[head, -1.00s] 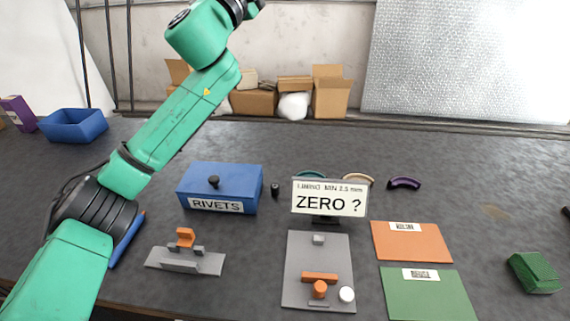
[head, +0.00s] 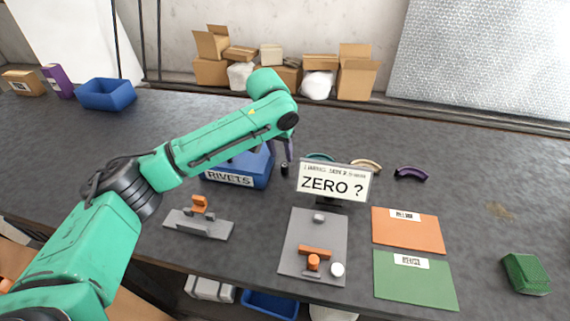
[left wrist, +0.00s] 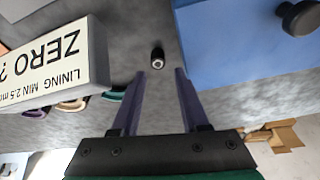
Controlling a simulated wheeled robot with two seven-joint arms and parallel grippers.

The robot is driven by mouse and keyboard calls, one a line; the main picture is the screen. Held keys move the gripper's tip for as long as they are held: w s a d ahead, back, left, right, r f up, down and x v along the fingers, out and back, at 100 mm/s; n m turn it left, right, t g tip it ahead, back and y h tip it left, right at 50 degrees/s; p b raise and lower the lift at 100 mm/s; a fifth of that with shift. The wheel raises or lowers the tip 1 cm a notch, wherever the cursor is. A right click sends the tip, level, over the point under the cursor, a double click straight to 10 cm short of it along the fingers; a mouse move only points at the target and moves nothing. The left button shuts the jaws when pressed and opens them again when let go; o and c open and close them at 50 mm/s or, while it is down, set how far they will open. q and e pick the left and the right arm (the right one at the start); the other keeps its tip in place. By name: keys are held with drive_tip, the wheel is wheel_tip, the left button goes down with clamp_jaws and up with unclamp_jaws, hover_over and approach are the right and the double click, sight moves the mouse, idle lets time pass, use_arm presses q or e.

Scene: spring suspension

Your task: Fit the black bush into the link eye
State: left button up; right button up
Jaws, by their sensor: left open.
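The black bush (head: 285,169) is a small dark cylinder standing on the table between the blue RIVETS box and the ZERO ? sign. My left gripper (head: 288,153) is above and beside it, partly hidden by its own arm. In the left wrist view the two purple fingers (left wrist: 160,73) are open and empty. The bush (left wrist: 157,58) shows just beyond their tips, with a pale ring on its end. I cannot tell for sure which part is the link eye; an orange piece (head: 200,203) sits in a grey fixture (head: 183,225) at front left. My right gripper is not seen.
The blue RIVETS box (head: 257,170) with a dark knob stands left of the bush; the ZERO ? sign (head: 333,183) stands right. A grey plate (head: 292,248) with orange parts lies in front. Curved linings, orange and green mats (head: 412,286), and a green block (head: 526,273) are further right.

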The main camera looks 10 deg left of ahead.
sight(285, 165)
use_arm(q)
drive_tip(key=p+x, duration=0.2)
drive_tip(key=x, duration=0.3)
drive_tip(key=shift+d, duration=0.15)
drive_tip(key=shift+f, duration=0.3)
clamp_jaws()
drive_tip(key=shift+r, duration=0.1)
